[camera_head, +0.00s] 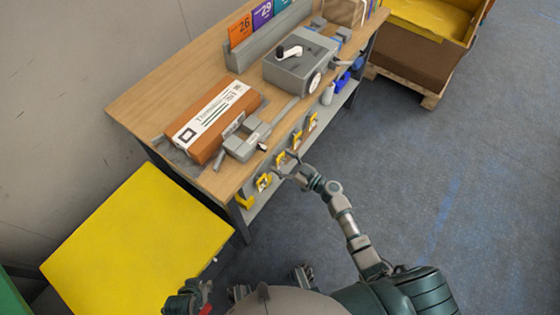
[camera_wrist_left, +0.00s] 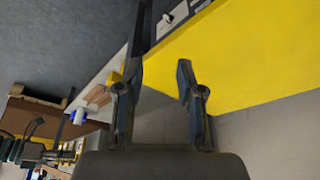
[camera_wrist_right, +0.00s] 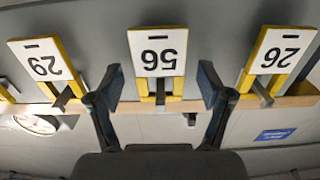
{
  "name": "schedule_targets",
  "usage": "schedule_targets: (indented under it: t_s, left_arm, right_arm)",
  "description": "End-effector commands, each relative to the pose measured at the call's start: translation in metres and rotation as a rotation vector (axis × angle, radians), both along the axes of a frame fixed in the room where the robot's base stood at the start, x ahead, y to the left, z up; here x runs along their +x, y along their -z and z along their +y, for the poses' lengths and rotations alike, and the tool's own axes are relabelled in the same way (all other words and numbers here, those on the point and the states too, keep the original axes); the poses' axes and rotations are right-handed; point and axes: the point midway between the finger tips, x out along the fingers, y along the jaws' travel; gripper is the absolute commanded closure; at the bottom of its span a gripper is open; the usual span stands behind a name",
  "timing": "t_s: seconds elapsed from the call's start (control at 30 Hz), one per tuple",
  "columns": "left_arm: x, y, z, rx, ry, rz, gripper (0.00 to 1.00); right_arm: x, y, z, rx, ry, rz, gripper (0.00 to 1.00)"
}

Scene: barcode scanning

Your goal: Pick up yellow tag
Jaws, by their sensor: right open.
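Several yellow tags with white number faces hang in a row along the workbench's front edge (camera_head: 281,158). My right gripper (camera_head: 285,172) is open at this row. Its fingers (camera_wrist_right: 158,88) stand on either side of the 56 tag with gaps, apart from it. My left gripper (camera_wrist_left: 158,85) is open and empty, with a yellow surface beyond it.
The wooden workbench (camera_head: 150,95) holds an orange-brown box (camera_head: 212,118), a grey device (camera_head: 300,66) and upright coloured number cards (camera_head: 262,14). A yellow-topped block (camera_head: 140,230) stands at left. The floor at right is clear.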

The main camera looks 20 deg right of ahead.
Motion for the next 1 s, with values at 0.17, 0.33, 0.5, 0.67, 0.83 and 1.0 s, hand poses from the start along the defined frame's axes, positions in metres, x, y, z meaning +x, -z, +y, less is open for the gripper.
schedule_targets:
  t_s: [0.17, 0.33, 0.5, 0.67, 0.83, 1.0]
  left_arm:
    - [0.001, 0.000, 0.000, 0.000, 0.000, 0.000, 0.62]
    - [0.001, 0.000, 0.000, 0.000, 0.000, 0.000, 0.62]
    - [0.001, 0.000, 0.000, 0.000, 0.000, 0.000, 0.62]
    - [-0.001, -0.001, 0.001, 0.002, 0.000, 0.007, 0.62]
    - [-0.004, 0.002, 0.001, 0.004, -0.001, 0.023, 0.62]
    - [0.015, 0.001, -0.006, -0.017, 0.006, -0.072, 0.62]
  right_arm:
    - [0.000, 0.000, 0.000, 0.000, 0.000, 0.000, 0.61]
    - [0.000, 0.000, 0.000, 0.000, 0.000, 0.000, 0.72]
    - [0.000, 0.000, -0.001, 0.000, 0.000, 0.000, 0.72]
    - [0.000, -0.008, 0.000, 0.000, 0.000, -0.002, 0.72]
    - [-0.011, -0.013, -0.009, 0.000, 0.002, 0.003, 0.72]
    - [-0.042, -0.011, -0.032, -0.001, 0.002, 0.004, 0.72]
